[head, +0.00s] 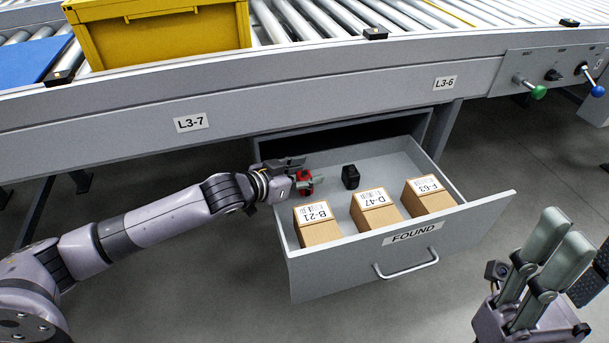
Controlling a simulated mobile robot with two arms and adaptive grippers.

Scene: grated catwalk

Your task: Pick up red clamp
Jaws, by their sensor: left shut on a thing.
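The red clamp (303,182) is at the left side of the open drawer (415,245) marked FOUND. My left gripper (306,175) reaches in over the drawer's left wall and is shut on the red clamp. The fingers hide part of the clamp, and I cannot tell whether it touches the drawer floor. My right gripper (557,250) is at the lower right, in front of and apart from the drawer, with its two fingers pointing up. A gap shows between those fingers, and nothing is seen in them.
In the drawer stand boxes B-21 (318,228), D-47 (376,212) and F-63 (430,198), with a small black object (350,177) behind. The conveyor's side rail (330,95) runs above the drawer. A yellow crate (165,40) and control levers (538,91) are up there.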

